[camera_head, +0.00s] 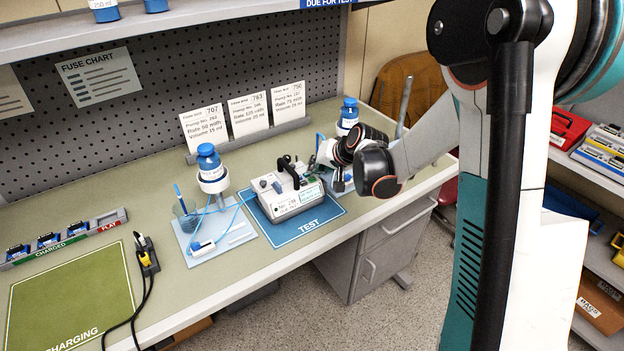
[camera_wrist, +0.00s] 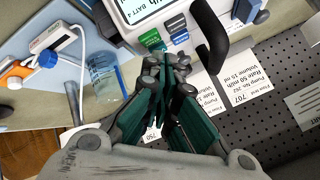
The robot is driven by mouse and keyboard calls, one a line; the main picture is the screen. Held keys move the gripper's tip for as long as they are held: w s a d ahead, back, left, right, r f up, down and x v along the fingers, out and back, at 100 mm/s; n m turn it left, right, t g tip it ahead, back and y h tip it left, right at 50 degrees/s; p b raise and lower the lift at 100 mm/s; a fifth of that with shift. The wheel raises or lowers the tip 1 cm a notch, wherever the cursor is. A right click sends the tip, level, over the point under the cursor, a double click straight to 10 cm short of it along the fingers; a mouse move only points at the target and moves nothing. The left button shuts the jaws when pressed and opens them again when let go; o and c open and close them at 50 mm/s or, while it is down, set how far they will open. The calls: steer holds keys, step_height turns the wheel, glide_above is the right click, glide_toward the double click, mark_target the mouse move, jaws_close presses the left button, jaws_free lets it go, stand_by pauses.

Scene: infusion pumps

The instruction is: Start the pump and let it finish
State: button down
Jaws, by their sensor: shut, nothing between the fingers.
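A white pump (camera_head: 292,202) with a dark handle stands on the blue TEST mat (camera_head: 312,226) in the head view. In the wrist view the pump (camera_wrist: 127,32) fills the top, its display partly cut off, with "BATT" readable. A green button (camera_wrist: 151,39) and other coloured keys (camera_wrist: 178,30) show on its face. The black handle (camera_wrist: 213,45) is to their right. My gripper (camera_wrist: 166,60) is shut and empty, its teal fingers together just below the keys. I cannot tell whether the tips touch the pump. In the head view my gripper (camera_head: 321,158) is at the pump's right end, partly hidden.
A blue-capped bottle stand (camera_head: 211,170) is left of the pump; another bottle (camera_head: 348,112) is behind my gripper. A green CHARGING mat (camera_head: 72,295) and black cable (camera_head: 147,259) are at left.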

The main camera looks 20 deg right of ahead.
mark_target(315, 178)
steer(key=shift+f+b, duration=0.3)
steer(key=shift+f, duration=0.1)
steer(key=shift+f+b, duration=0.4)
steer(key=shift+b, duration=0.05)
stand_by(0.6)
steer(key=shift+r, duration=0.1)
steer(key=shift+r+p, duration=0.55)
steer(key=shift+r, duration=0.2)
steer(key=shift+r+p, duration=1.6)
steer(key=shift+r, duration=0.9)
